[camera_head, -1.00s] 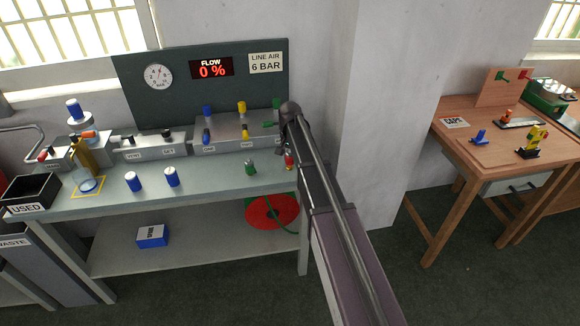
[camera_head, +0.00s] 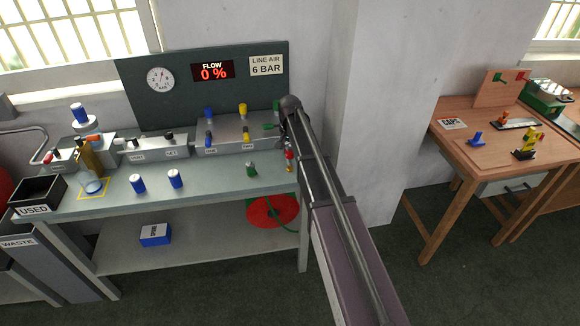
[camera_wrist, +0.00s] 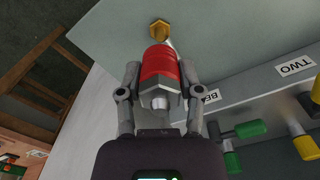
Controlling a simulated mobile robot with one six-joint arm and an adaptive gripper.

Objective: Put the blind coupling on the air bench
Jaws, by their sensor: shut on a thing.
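My gripper (camera_wrist: 160,92) is shut on a red coupling (camera_wrist: 160,65) with a grey hexagonal end and a small metal tip, its fingers on either side. A brass hexagon (camera_wrist: 159,29) shows just beyond its far end; I cannot tell whether the two are joined. In the head view the red coupling (camera_head: 289,154) is at the right end of the air bench (camera_head: 215,187), beside my wrist, which partly hides the gripper. I cannot tell if it touches the bench top. A green coupling (camera_head: 251,169) stands on the bench to its left.
Behind is a grey block with coloured valves (camera_head: 225,134); in the wrist view, green and yellow handles (camera_wrist: 250,129) lie close to my right finger. A USED bin (camera_head: 36,193) is at the left, a wooden table (camera_head: 465,137) at the right.

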